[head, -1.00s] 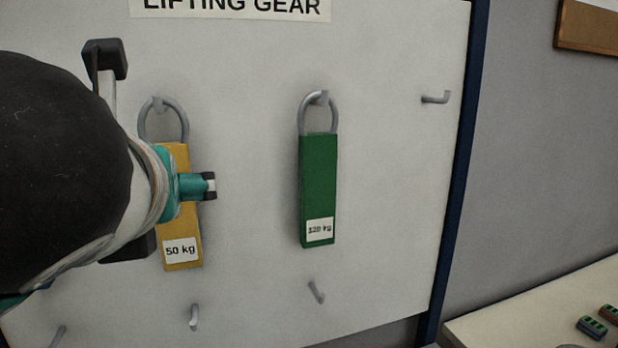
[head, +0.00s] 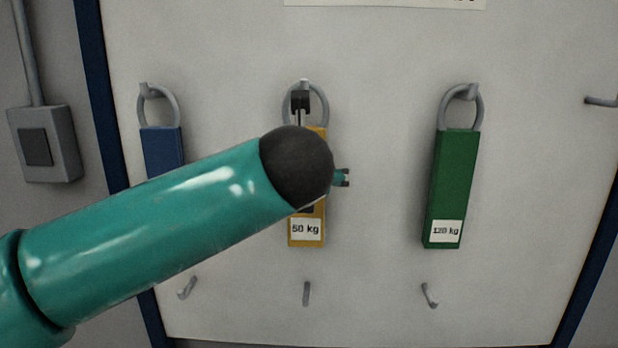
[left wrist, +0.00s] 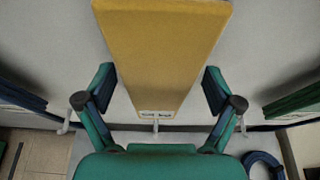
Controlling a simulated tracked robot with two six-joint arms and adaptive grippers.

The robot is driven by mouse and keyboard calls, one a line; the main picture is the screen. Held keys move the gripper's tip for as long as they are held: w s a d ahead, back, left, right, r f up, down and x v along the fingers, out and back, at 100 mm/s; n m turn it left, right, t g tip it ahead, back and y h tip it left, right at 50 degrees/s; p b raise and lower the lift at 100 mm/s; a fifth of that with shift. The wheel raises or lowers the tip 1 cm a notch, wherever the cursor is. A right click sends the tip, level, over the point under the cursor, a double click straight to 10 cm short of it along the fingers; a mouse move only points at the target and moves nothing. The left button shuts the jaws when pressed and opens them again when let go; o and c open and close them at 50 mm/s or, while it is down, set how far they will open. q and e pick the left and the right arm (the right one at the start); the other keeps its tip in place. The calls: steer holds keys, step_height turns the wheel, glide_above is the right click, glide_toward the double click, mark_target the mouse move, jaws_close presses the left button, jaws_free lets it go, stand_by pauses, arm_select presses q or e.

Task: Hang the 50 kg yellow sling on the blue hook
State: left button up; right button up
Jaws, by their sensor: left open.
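The yellow 50 kg sling (head: 306,237) hangs by its grey ring from an upper hook (head: 304,84) in the middle of the board. My left forearm and black wrist cover much of its body in the head view. My left gripper (left wrist: 158,88) is open, with one finger on each side of the sling's yellow block (left wrist: 160,50) in the left wrist view; gaps show at both sides. In the head view only one fingertip (head: 345,177) shows, right of the sling. All hooks in view look grey; I cannot pick out a blue one. My right gripper is not in view.
A blue sling (head: 160,145) hangs to the left and a green 120 kg sling (head: 452,188) to the right. Empty lower hooks sit at left (head: 187,288), middle (head: 306,293) and right (head: 430,295). Another bare hook (head: 601,101) is at upper right.

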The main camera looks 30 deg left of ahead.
arm_select(q)
steer(key=shift+w+a+f, duration=0.15)
steer(key=shift+w+a, duration=0.05)
steer(key=shift+w, duration=0.05)
steer(key=shift+c, duration=0.4)
steer(key=c, duration=1.4)
steer(key=r+p, duration=0.1)
steer(key=r, duration=0.1)
steer(key=s+p, duration=0.1)
steer(key=shift+d+r+p, duration=0.3)
steer(key=shift+d+r, duration=0.05)
steer(key=shift+r, duration=0.05)
steer(key=shift+s, duration=0.15)
